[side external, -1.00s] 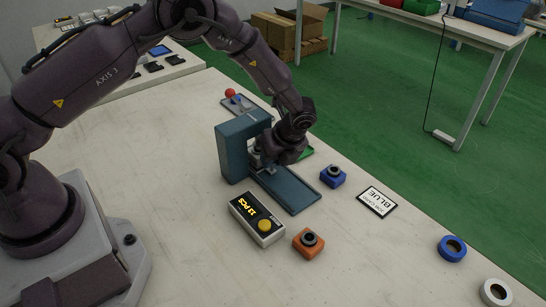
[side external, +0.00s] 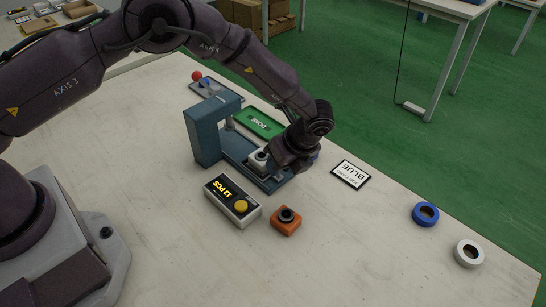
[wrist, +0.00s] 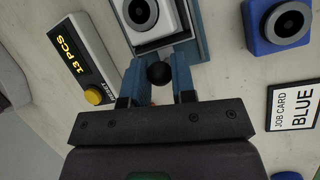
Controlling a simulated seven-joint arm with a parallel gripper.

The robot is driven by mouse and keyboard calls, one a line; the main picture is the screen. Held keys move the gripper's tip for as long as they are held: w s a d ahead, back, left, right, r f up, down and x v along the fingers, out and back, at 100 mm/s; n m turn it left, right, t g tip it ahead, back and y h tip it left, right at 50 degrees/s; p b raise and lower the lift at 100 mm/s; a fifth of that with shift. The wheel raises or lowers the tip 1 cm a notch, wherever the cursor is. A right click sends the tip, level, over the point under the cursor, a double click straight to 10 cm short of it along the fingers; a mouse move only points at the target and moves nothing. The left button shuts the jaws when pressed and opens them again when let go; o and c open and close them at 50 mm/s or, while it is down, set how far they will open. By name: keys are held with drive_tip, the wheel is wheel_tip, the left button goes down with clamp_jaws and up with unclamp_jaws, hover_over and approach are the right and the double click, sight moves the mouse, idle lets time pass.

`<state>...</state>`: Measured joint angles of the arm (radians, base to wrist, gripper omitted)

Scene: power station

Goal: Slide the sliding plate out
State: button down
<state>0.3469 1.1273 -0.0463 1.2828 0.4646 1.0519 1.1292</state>
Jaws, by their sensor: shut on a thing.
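My gripper (side external: 278,170) is at the outer end of the blue press's (side external: 203,138) track. In the wrist view its two blue fingers (wrist: 159,78) are shut on the black ball knob (wrist: 160,72) of the sliding plate (wrist: 168,43). A white block with a dark ring (wrist: 141,14) sits on the plate; in the side view this block (side external: 261,155) is beside my gripper, outside the press's upright frame. My gripper and wrist hide the plate's outer end and the knob in the side view.
A counter box with a yellow button (side external: 232,200) and an orange block (side external: 286,220) stand close in front. A green DONE tray (side external: 260,123) lies behind. The blue block (wrist: 279,22) and job card (side external: 351,174) are to the right, with blue (side external: 425,213) and white rings (side external: 468,253) beyond.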

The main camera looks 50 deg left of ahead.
drive_tip(key=shift+d, duration=0.45)
drive_tip(key=c, duration=1)
unclamp_jaws()
drive_tip(key=shift+c, duration=0.2)
drive_tip(key=shift+o, duration=0.5)
drive_tip(key=shift+a, duration=0.15)
drive_tip(key=shift+r, duration=0.1)
drive_tip(key=v, duration=1.2)
drive_tip(key=shift+d+r, duration=0.2)
drive_tip(key=shift+r, duration=0.15)
